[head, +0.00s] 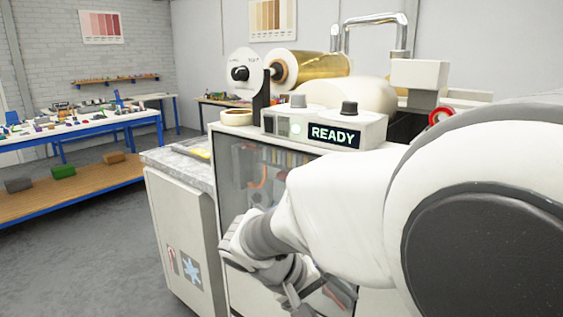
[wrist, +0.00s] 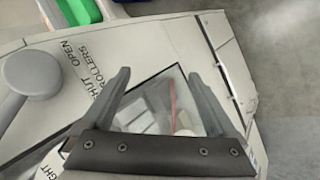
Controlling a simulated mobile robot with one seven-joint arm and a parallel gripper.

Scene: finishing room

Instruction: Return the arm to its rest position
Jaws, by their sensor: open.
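My arm reaches in from the right of the head view and bends down in front of the machine (head: 225,205). My gripper (wrist: 158,78) shows in the wrist view with its two dark fingers spread apart and nothing between them. Behind the fingers is a pale machine panel (wrist: 185,40) with a clear window and printed words that include "SHUT", "OPEN" and "ROLLERS". A grey round knob or lever (wrist: 32,75) is to the left of the fingers, apart from them. In the head view the fingertips are low and partly hidden by my arm.
The machine has a lit "READY" display (head: 334,135), a gold foil roll (head: 315,66) and a metal handle frame (head: 372,20) on top. A grey-topped cabinet (head: 180,225) adjoins it on the left. A blue-edged workbench (head: 75,130) stands further left, with open floor (head: 90,250) between.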

